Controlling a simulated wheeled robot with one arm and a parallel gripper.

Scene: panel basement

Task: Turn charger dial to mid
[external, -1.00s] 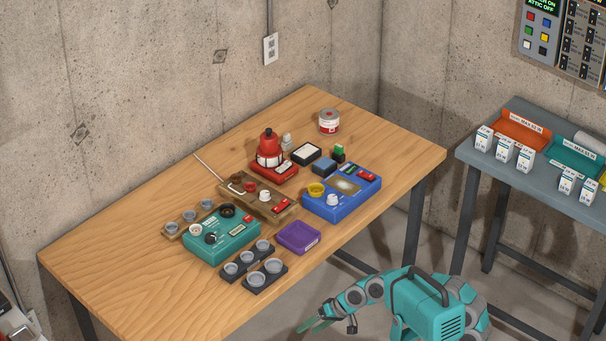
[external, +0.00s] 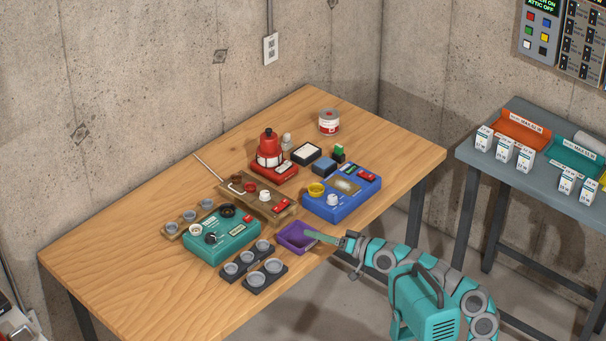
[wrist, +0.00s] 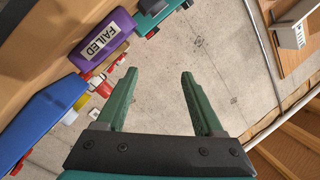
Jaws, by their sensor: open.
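A teal device (external: 222,240) with a dark dial (external: 211,238) and a red part sits on the wooden table. A blue device (external: 342,193) with a white knob (external: 332,200), a yellow round part and a screen sits to its right. I cannot tell from the labels which one is the charger, and the dial settings are too small to read. My gripper (external: 324,238) is at the table's front edge, by the purple tray, apart from both devices. In the wrist view my gripper (wrist: 157,82) is open and empty, with floor between its fingers.
The purple tray (wrist: 97,40) reads FAILED in the wrist view. Dark holders with grey cups (external: 267,275) stand at the front. A wooden rack (external: 258,204), a red device (external: 273,172) and a can (external: 329,122) stand farther back. The table's left part is clear.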

